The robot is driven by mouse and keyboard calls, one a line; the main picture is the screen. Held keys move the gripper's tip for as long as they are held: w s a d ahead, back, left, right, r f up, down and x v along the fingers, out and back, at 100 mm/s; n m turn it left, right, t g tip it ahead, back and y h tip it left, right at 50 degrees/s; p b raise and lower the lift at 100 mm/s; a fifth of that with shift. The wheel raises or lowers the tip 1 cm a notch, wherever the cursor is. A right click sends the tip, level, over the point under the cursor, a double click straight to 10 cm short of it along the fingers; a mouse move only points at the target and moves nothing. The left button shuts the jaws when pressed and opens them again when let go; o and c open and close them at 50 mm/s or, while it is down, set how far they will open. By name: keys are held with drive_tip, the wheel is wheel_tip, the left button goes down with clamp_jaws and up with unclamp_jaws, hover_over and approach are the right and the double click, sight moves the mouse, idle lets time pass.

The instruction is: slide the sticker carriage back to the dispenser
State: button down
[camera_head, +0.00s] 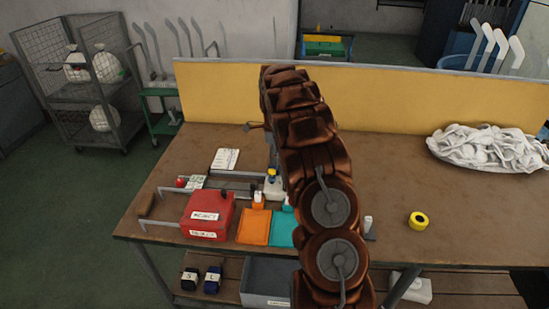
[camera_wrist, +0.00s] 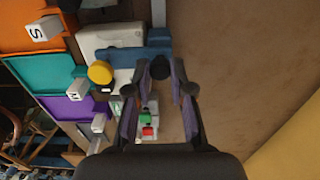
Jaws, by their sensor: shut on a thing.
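In the wrist view my gripper (camera_wrist: 160,76) has its two purple-sided fingers closed around a small black knob (camera_wrist: 160,67). The knob sits at the right end of a blue piece (camera_wrist: 132,55), which seems to be the sticker carriage. A white box (camera_wrist: 108,36), which looks like the dispenser, lies beside the blue piece, with a yellow round part (camera_wrist: 100,73) just below. In the head view my brown arm hides the gripper and the knob. A white unit with a yellow and blue top (camera_head: 272,184) shows just left of the arm.
Orange (camera_wrist: 18,22), teal (camera_wrist: 45,74) and purple (camera_wrist: 72,106) trays with size tags lie left in the wrist view. A red box (camera_head: 207,214) stands left on the table. A yellow roll (camera_head: 418,221) and a white sock pile (camera_head: 487,148) lie right. Bare tabletop (camera_head: 400,180) lies between.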

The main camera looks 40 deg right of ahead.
drive_tip(key=shift+s+d, duration=0.15)
drive_tip(key=c, duration=1.2)
unclamp_jaws()
drive_tip(key=shift+s+d, duration=0.1)
drive_tip(key=shift+o, duration=0.9)
wheel_tip(320, 180, up, 12)
